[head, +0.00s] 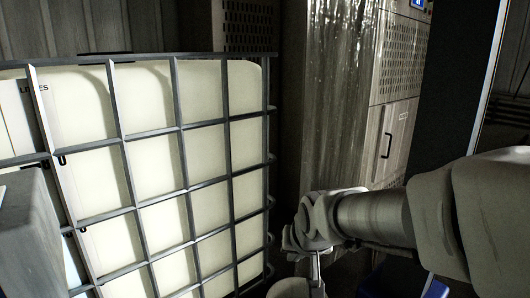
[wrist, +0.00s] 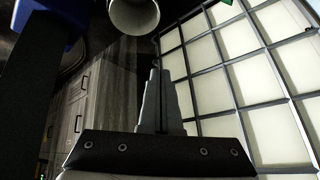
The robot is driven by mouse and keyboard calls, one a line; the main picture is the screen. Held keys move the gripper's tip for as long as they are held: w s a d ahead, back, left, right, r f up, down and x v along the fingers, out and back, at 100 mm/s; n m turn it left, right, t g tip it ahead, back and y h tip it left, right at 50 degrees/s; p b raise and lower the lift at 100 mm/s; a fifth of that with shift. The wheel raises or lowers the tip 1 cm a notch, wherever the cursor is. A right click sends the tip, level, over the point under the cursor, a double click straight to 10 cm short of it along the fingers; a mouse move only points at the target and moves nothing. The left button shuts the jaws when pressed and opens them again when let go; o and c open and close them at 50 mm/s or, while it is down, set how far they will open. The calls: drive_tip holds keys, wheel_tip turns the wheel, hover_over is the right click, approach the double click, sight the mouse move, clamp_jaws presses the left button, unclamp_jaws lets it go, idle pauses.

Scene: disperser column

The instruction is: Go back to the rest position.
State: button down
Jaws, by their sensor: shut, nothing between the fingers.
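My gripper (wrist: 159,70) shows in the middle of the wrist view, its two stepped grey fingers together with nothing between them. In the head view my arm reaches in from the right edge to the middle, and its far end bends down near the bottom. The gripper appears apart from the caged tank in the wrist view, though the gap is hard to judge.
A pale tank in a grey metal cage (head: 151,131) fills the left of the head view; it also stands at right in the wrist view (wrist: 243,85). A tall metal cabinet (head: 394,140) stands behind my arm. A blue object (wrist: 40,18) is at the wrist view's top left.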

drive_tip(key=s+d+r+g+h+p, duration=0.1)
drive_tip(key=s+d+r, duration=0.25)
drive_tip(key=s, duration=0.55)
drive_tip(key=s+d+r, duration=0.2)
drive_tip(key=s+d, duration=0.3)
drive_tip(key=s, duration=0.5)
wheel_tip(320, 180, up, 22)
drive_tip(key=p, duration=2.2)
drive_tip(key=shift+w+a+r+n+p, duration=0.2)
drive_tip(key=shift+w+a+n+p, duration=0.1)
drive_tip(key=shift+w+n+p, duration=0.1)
drive_tip(key=shift+d, duration=0.2)
